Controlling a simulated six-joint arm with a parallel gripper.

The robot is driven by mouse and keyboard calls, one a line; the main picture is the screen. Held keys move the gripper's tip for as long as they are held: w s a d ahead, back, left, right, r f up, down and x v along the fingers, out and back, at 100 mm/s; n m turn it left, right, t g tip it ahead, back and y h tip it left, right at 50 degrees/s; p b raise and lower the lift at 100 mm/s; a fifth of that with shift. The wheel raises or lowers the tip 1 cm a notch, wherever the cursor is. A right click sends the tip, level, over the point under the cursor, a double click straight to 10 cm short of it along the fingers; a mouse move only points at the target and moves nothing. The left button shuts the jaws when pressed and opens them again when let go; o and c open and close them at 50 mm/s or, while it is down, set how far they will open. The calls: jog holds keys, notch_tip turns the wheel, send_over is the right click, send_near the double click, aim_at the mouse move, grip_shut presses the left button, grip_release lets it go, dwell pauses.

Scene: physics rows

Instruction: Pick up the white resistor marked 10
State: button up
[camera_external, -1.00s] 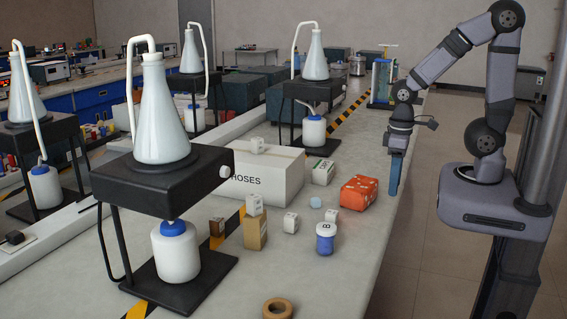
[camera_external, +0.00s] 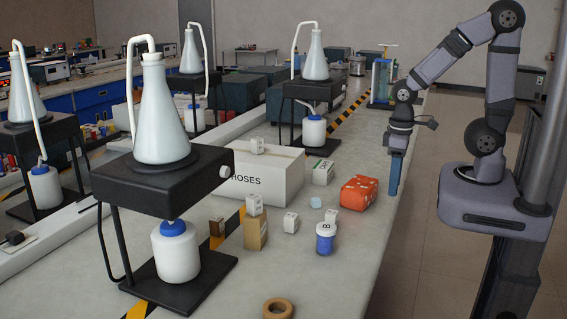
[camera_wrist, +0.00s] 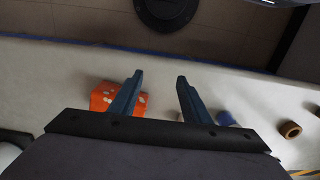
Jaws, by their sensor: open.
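Several small white cube-like pieces show in the external view. One white cube (camera_external: 290,222) stands on the bench, another white cube (camera_external: 331,216) stands behind the blue jar, a third (camera_external: 254,205) sits on a small brown box, and one (camera_external: 257,146) sits on the large white box. Their marks are too small to read, so I cannot tell which is marked 10. My gripper (camera_external: 394,188) points down near the bench's right edge, to the right of these cubes. In the wrist view my gripper (camera_wrist: 160,78) is open, with nothing between its fingers.
An orange-red box (camera_external: 358,192) lies between the cubes and my gripper; it also shows in the wrist view (camera_wrist: 103,97). A blue jar (camera_external: 325,240), a brown box (camera_external: 255,233), a white box (camera_external: 265,180) and a tape roll (camera_external: 278,308) stand nearby.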

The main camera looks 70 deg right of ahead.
jog(key=shift+c, duration=0.6)
jog(key=w+a+f+t+p, duration=0.1)
jog(key=w+a+t, duration=0.1)
jog(key=w, duration=0.2)
jog(key=w+a+f+t+p, duration=0.1)
jog(key=w+t+p, duration=0.1)
jog(key=w, duration=0.3)
jog(key=w+a+f+t+p, duration=0.1)
jog(key=w+a+t, duration=0.1)
jog(key=w, duration=0.3)
jog(key=shift+a+f+n+y, duration=0.35)
jog(key=shift+n+y, duration=0.05)
jog(key=w, duration=0.1)
jog(key=w+a+f+t, duration=0.1)
jog(key=w+a+f+n+t+y, duration=0.1)
jog(key=shift+w, duration=0.2)
jog(key=a+n+t+y, duration=0.1)
jog(key=w+a+f+t+b, duration=0.1)
jog(key=shift+w+a+f+n+t+y+b, duration=0.15)
jog(key=shift+a+n+t+y+b, duration=0.15)
jog(key=shift+a+n+t+y, duration=0.1)
jog(key=shift+a+n+t+y+b, duration=0.3)
jog(key=shift+a+t+y, duration=0.2)
jog(key=shift+a, duration=0.2)
jog(key=shift+a+r+t, duration=0.35)
jog(key=shift+t, duration=0.05)
